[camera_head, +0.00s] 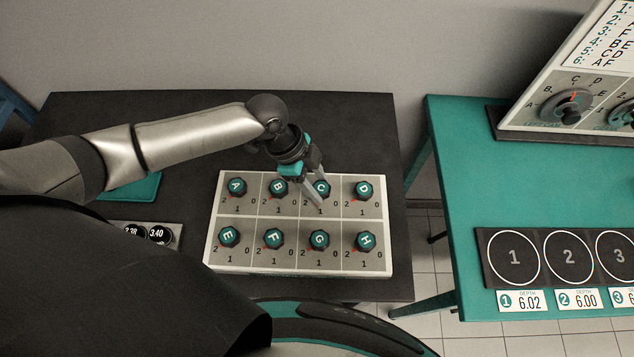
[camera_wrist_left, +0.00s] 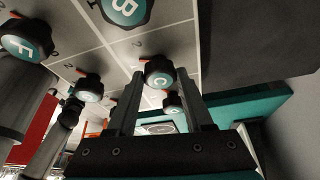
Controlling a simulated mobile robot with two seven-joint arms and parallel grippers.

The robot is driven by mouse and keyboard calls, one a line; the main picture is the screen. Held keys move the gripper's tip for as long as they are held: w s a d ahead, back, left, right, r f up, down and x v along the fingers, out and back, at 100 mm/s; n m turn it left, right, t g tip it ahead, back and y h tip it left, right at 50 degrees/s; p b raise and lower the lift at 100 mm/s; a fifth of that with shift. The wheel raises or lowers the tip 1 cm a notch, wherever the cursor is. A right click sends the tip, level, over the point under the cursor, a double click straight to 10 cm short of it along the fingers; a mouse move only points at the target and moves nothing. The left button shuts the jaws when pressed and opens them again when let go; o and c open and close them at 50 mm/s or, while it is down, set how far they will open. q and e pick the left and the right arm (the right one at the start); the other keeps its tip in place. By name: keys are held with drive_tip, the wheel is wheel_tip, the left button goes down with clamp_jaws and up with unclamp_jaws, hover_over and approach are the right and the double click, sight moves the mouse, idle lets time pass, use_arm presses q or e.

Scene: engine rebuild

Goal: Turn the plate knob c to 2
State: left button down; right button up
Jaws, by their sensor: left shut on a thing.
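The plate (camera_head: 297,262) is a white-edged grey panel with knobs A to H in two rows, lying on a black table. Knob C (camera_head: 323,186) is a dark knob with a teal top in the upper row, third from the left. The marks 2, 1 and 0 are printed around the knobs. My left gripper (camera_head: 317,190) reaches down over knob C, with its fingers on either side of it. In the left wrist view, knob C (camera_wrist_left: 159,74) shows between the two fingers. The fingers partly cover it in the head view, and I cannot tell which mark it points to.
Knob B (camera_head: 278,187) and knob D (camera_head: 363,188) stand close on either side, and knob G (camera_head: 319,239) is just below. A small panel with dark discs (camera_head: 160,234) lies left of the plate. A teal table (camera_head: 455,180) stands to the right across a gap.

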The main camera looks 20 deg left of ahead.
use_arm(q)
drive_tip(key=m+g+b, duration=0.1)
drive_tip(key=m, duration=0.1)
drive_tip(key=m+b, duration=0.1)
drive_tip(key=m, duration=0.1)
drive_tip(key=shift+w+g, duration=0.2)
drive_tip(key=shift+g, duration=0.2)
drive_tip(key=shift+w+d+m+g+y+b, duration=0.1)
drive_tip(key=shift+m+g+y+b, duration=0.3)
drive_tip(key=shift+m, duration=1.3)
drive_tip(key=shift+c, duration=1.5)
unclamp_jaws()
drive_tip(key=shift+r, duration=0.1)
drive_tip(key=v, duration=1.5)
drive_tip(key=shift+w, duration=0.15)
